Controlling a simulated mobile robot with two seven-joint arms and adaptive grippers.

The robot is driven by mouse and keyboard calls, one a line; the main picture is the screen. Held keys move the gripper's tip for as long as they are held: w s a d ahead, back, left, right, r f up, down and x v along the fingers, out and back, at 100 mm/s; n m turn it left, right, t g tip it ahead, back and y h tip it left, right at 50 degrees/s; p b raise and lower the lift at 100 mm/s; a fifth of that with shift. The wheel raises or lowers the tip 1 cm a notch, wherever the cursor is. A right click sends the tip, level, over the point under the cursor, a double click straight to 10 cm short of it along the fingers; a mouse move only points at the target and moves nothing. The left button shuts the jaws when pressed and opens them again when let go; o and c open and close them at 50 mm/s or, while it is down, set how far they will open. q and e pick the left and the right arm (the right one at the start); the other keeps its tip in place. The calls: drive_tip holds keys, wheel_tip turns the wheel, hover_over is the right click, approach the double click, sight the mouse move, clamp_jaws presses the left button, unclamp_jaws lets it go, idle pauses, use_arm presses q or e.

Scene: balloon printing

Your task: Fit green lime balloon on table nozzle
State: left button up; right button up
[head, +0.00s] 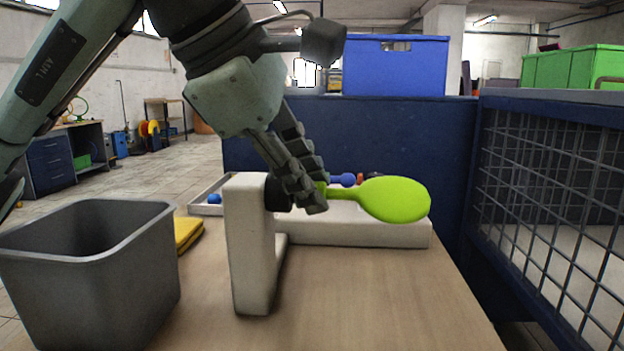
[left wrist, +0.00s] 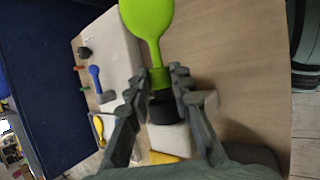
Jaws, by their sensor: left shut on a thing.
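The lime green balloon (head: 396,199) is held by its neck in my left gripper (head: 318,200), with its flat round body pointing right in the head view. In the left wrist view, the balloon (left wrist: 148,22) stretches away from my left gripper (left wrist: 165,85), and its neck lies between the two fingers. The black nozzle (head: 277,194) sticks out of the upright white stand (head: 250,250). It also shows in the left wrist view (left wrist: 164,110), right at the neck's open end. I cannot tell whether the neck is over the nozzle. My right gripper is not in view.
A grey bin (head: 90,275) stands at the left of the wooden table (head: 360,300). A white block (head: 350,229) with a blue balloon (head: 343,179) near it lies behind. A yellow item (head: 187,233) lies beside the bin. A wire mesh cage (head: 550,190) is at right. The table's front right is clear.

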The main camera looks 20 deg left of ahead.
use_arm(q)
drive_tip(key=o, duration=0.8)
drive_tip(key=shift+r, duration=0.1)
drive_tip(key=p+v, duration=0.4)
drive_tip(key=v, duration=0.5)
idle(0.4)
